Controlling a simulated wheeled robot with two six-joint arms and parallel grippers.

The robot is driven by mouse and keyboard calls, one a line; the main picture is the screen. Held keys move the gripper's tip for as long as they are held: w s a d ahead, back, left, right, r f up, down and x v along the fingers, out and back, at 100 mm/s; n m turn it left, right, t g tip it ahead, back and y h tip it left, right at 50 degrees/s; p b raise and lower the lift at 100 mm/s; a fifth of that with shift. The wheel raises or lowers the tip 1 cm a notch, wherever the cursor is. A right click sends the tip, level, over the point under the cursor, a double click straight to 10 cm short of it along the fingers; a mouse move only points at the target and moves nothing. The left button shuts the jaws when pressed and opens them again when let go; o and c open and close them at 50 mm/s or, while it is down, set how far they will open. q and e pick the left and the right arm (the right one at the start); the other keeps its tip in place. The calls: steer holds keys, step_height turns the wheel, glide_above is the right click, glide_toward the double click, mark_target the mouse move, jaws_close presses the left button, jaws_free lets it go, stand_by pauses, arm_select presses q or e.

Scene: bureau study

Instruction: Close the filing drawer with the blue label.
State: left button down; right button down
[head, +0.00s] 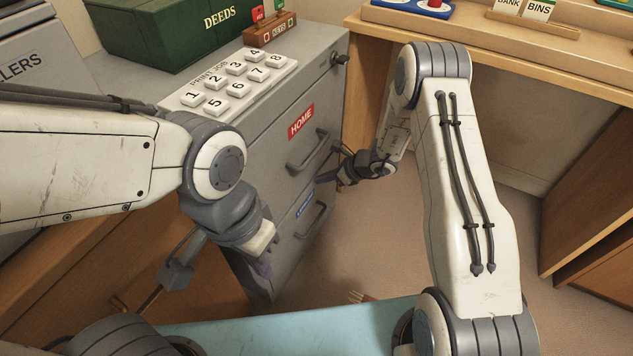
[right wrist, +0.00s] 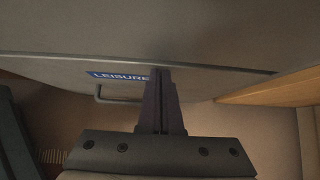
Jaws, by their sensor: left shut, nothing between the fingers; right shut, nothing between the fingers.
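The grey filing cabinet has an upper drawer with a red HOME label (head: 301,121) and a lower drawer with a blue label (head: 305,205). The blue label reads LEISURE in the right wrist view (right wrist: 118,76), and the lower handle (head: 313,221) is below it. The lower drawer front looks about flush with the cabinet; I cannot tell whether a small gap remains. My right gripper (head: 326,177) is shut and empty at the lower drawer front. Its fingertips (right wrist: 160,72) overlap the label's right end; contact is unclear. My left gripper (head: 264,266) is shut and empty, low before the cabinet.
A PRINT JOB panel with numbered keys (head: 228,82), a green DEEDS box (head: 180,28) and a small KEYS rack (head: 271,33) stand on the cabinet. A wooden desk (head: 560,57) stands to the right. Carpet (head: 370,245) lies open between them.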

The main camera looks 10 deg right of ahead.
steer(key=shift+w+a+r, duration=0.1)
steer(key=shift+w+a, duration=0.1)
steer(key=shift+a, duration=0.15)
steer(key=shift+r, duration=0.1)
steer(key=p+v, duration=0.3)
steer(key=v, duration=0.4)
steer(key=shift+s+d, duration=0.25)
steer(key=shift+d, duration=0.25)
steer(key=shift+a, duration=0.1)
